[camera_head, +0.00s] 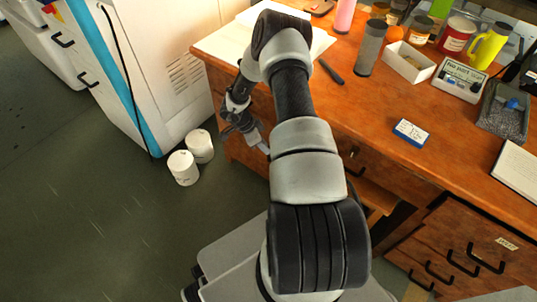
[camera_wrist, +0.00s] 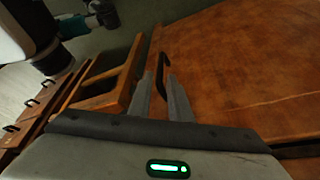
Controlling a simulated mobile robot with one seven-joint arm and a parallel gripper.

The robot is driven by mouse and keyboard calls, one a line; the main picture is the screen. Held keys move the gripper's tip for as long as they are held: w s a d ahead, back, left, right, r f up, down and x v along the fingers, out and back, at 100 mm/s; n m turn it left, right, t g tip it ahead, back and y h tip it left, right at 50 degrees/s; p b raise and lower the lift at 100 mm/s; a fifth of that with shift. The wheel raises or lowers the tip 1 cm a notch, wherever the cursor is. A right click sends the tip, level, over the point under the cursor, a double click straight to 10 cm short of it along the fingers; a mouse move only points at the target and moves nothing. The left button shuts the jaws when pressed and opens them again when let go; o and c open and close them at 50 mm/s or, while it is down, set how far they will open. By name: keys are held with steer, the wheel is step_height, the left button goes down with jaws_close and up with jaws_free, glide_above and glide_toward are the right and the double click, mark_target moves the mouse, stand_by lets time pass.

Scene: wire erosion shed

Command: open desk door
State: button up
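The desk (camera_head: 400,130) is brown wood and stands at the right in the head view. Its door (camera_wrist: 240,60) fills the right of the wrist view as a scuffed brown panel and looks closed. A dark, upright bar handle (camera_wrist: 164,66) sits near the panel's left edge. My gripper (camera_wrist: 161,80) is open, with one finger on each side of the handle. I cannot tell whether either finger touches it. In the head view my gripper (camera_head: 262,146) is low at the desk's left pedestal, and my arm hides much of the desk front.
Two white canisters (camera_head: 184,168) stand on the floor left of the gripper, beside a white and blue machine (camera_head: 150,60). Drawers with dark handles (camera_head: 480,257) are at the right pedestal. Bottles, a white box (camera_head: 408,62) and papers lie on the desktop. Floor at left is clear.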

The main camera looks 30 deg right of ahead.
steer(key=b+x, duration=0.1)
steer(key=x, duration=0.4)
jaws_close()
